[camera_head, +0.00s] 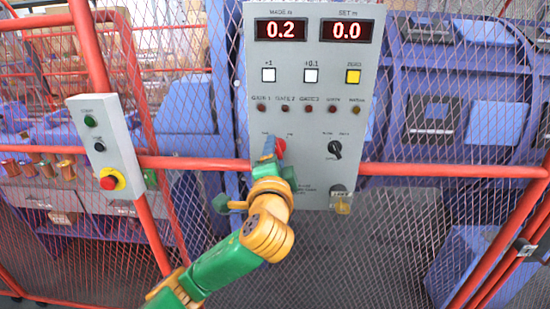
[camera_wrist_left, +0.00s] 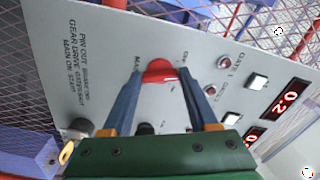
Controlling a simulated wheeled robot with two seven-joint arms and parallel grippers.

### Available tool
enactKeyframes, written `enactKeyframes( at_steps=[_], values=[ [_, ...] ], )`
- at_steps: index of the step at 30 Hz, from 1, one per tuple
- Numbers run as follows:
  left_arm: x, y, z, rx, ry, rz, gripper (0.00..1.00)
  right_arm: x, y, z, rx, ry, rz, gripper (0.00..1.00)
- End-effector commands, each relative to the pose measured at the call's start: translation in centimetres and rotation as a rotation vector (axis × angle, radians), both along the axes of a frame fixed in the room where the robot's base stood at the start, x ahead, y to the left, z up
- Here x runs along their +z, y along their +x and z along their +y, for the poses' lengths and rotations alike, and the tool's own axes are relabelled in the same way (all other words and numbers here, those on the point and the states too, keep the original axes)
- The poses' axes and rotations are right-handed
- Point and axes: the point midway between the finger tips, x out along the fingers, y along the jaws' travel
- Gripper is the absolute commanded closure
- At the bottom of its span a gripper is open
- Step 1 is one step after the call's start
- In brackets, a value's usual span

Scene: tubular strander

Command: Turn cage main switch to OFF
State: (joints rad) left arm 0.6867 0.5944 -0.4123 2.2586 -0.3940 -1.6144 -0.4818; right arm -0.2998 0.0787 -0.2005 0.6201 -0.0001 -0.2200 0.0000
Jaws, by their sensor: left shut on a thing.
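The red cage main switch (camera_head: 279,147) is a rotary knob low on the left of the grey control panel (camera_head: 310,120). In the left wrist view the red knob (camera_wrist_left: 158,72) sits between the two blue fingers. My left gripper (camera_head: 271,150) reaches up from below and is shut on this knob. It also shows in the left wrist view (camera_wrist_left: 160,76). The fingers partly hide the knob and its labels, so I cannot read its position clearly. My right gripper is not in view.
The panel has red displays (camera_head: 314,30) reading 0.2 and 0.0, push buttons (camera_head: 310,75), a row of dark red lamps (camera_head: 308,108), a black selector (camera_head: 334,149) and a key lock (camera_head: 341,198). A smaller box with a red stop button (camera_head: 108,182) hangs left on the red-framed mesh fence.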

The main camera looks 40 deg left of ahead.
Motion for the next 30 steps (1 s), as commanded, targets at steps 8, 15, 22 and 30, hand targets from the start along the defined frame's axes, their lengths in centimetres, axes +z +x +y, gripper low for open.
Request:
enactKeyframes(
  at_steps=[8,15,22,30],
  values=[
    [-0.35,0.05,-0.10,-0.001,-0.199,-0.112,0.96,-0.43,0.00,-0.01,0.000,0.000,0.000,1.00],
    [-0.29,0.05,-0.10,0.000,-0.320,-0.188,0.96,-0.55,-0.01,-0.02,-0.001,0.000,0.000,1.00],
    [-0.25,0.06,-0.11,-0.001,-0.384,-0.229,0.96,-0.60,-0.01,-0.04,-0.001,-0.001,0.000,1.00],
    [-0.20,0.04,-0.07,0.001,-0.408,-0.246,0.96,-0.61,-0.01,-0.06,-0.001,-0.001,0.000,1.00]
  ],
)
